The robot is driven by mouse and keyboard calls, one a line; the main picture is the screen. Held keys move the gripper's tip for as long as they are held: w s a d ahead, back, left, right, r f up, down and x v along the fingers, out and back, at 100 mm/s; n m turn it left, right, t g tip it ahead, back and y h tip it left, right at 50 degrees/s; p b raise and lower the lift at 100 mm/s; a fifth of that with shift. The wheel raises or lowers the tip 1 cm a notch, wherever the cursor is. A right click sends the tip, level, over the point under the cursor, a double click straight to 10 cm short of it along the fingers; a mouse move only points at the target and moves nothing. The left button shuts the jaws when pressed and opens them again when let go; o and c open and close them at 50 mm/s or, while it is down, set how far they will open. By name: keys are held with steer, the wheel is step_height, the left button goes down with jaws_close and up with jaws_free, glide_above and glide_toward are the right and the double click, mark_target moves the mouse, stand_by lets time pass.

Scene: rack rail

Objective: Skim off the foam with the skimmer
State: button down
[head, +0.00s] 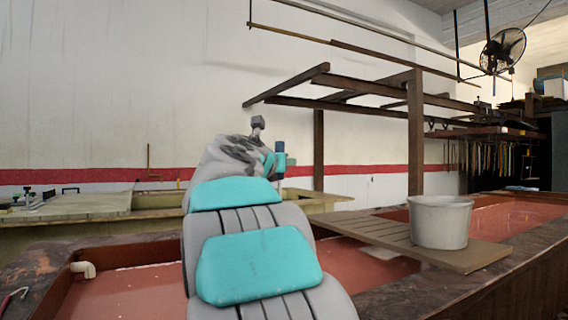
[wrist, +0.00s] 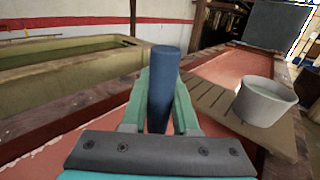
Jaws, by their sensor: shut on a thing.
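My gripper (wrist: 160,105) is shut on an upright dark blue cylindrical handle (wrist: 164,70), which looks like the skimmer's handle. In the head view the gripper (head: 279,166) and the handle (head: 280,147) show small beyond my arm, above the vat. The lower end of the tool is hidden in both views. The vat of reddish liquid (head: 140,290) spreads below. A pale patch, perhaps foam (head: 379,252), lies beside the slatted board. A pale pink patch (wrist: 35,158) also shows at lower left in the wrist view.
A whitish bucket (head: 440,222) stands on the slatted wooden board (head: 385,236) laid across the vat, right of my gripper. The vat has a dark stone-like rim (head: 35,268) and a white pipe (head: 84,268). A wooden rack (head: 415,130) stands behind. Another tank (wrist: 60,65) lies at left.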

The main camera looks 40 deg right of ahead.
steer(key=shift+s, duration=0.1)
stand_by(0.5)
steer(key=s+a, duration=0.3)
steer(key=s, duration=0.8)
steer(key=s+a, duration=0.4)
steer(key=s, duration=0.8)
steer(key=s+a, duration=0.3)
steer(key=s, duration=0.9)
steer(key=shift+s+a, duration=0.15)
steer(key=shift+s, duration=0.2)
